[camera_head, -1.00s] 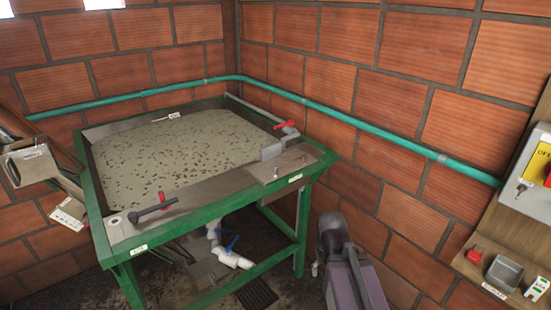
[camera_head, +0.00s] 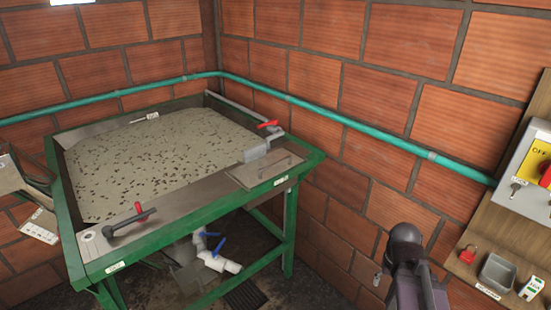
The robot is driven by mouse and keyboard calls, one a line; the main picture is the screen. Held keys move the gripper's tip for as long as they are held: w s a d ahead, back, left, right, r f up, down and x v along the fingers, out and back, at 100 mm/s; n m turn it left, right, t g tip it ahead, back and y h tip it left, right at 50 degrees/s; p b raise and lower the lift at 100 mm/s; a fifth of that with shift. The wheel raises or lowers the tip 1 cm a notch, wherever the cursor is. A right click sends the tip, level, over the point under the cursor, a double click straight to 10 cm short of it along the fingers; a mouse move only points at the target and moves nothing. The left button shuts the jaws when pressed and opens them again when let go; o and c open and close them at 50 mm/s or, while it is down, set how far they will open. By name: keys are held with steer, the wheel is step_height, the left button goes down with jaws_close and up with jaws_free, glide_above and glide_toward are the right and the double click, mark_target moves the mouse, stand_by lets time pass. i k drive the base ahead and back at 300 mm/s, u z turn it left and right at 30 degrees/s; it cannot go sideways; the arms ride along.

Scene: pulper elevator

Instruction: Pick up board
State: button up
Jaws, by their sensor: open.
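I cannot tell for sure which thing is the board. A flat metal plate (camera_head: 259,174) with a bar handle lies on the right front corner of the green-framed table (camera_head: 190,217). A wooden panel (camera_head: 505,226) is fixed to the wall at the right, carrying a control box and small items. A purple-grey part of my own arm (camera_head: 412,272) rises at the bottom, right of the table. My gripper's fingers cannot be made out, and nothing is seen held.
The table holds a basin (camera_head: 165,160) of speckled grey-brown liquid, with red-handled levers on its rim. White pipes (camera_head: 220,262) with blue valves are below. A green pipe (camera_head: 340,121) runs along the brick walls. A red padlock (camera_head: 467,254) and grey tray (camera_head: 497,271) sit at right.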

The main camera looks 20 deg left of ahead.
mark_target(250, 154)
steer(key=z, duration=0.65)
steer(key=k, duration=1)
steer(key=u, duration=4.05)
steer(key=i, duration=0.1)
steer(key=z, duration=2.75)
steer(key=i, duration=0.55)
steer(key=z, duration=0.05)
